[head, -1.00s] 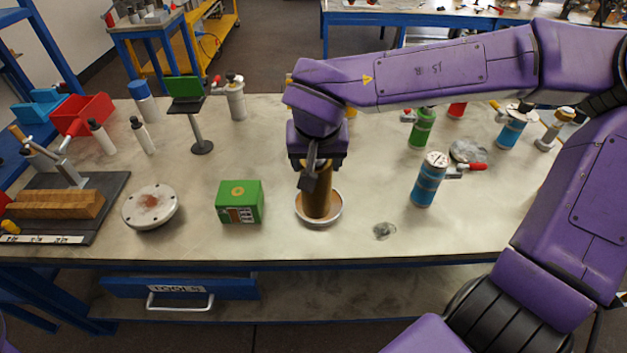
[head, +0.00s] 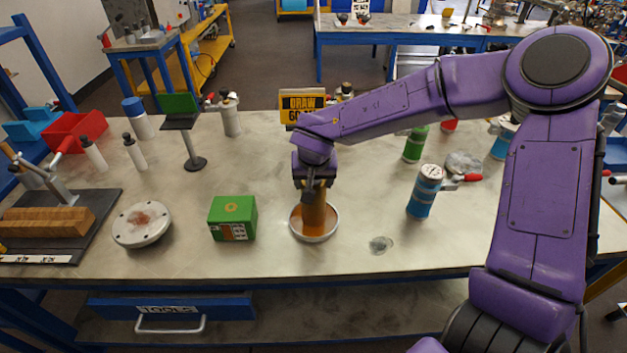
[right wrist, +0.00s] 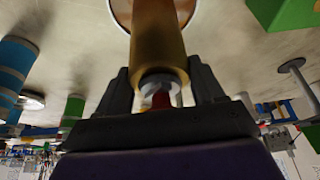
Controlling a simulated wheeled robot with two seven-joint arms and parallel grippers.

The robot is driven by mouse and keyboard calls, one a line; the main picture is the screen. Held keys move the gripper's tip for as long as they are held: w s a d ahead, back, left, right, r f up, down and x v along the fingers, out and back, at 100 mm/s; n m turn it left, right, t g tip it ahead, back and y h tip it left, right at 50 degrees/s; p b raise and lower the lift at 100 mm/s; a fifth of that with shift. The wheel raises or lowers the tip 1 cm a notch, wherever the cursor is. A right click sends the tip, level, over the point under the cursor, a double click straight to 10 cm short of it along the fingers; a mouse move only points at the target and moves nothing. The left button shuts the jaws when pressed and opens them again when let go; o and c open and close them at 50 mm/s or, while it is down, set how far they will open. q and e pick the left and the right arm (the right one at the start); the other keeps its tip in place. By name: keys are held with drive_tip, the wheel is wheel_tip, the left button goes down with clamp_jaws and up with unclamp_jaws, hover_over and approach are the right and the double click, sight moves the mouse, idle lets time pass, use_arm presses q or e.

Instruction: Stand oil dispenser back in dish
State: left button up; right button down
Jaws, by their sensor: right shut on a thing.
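The oil dispenser (head: 314,216) is an amber-brown cylinder standing upright in the head view, its base within the rim of the round shallow dish (head: 314,236). In the right wrist view the dispenser (right wrist: 158,40) shows as a golden cylinder with a grey collar and a red part at its top. The dish (right wrist: 122,12) is partly hidden behind it there. My right gripper (head: 313,192) is shut on the dispenser's upper part from above, one dark finger on each side. Whether the base touches the dish floor is hidden. My left gripper is not in view.
A green box (head: 232,218) stands left of the dish, with a white round flange (head: 142,224) further left. A blue canister (head: 425,192) stands to the right, and a small grey blob (head: 381,245) lies nearer. Bare table lies in front of the dish.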

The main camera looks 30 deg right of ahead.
drive_tip(key=shift+c, duration=0.7)
unclamp_jaws()
drive_tip(key=shift+f, duration=0.1)
drive_tip(key=p+v, duration=0.1)
drive_tip(key=v, duration=1.1)
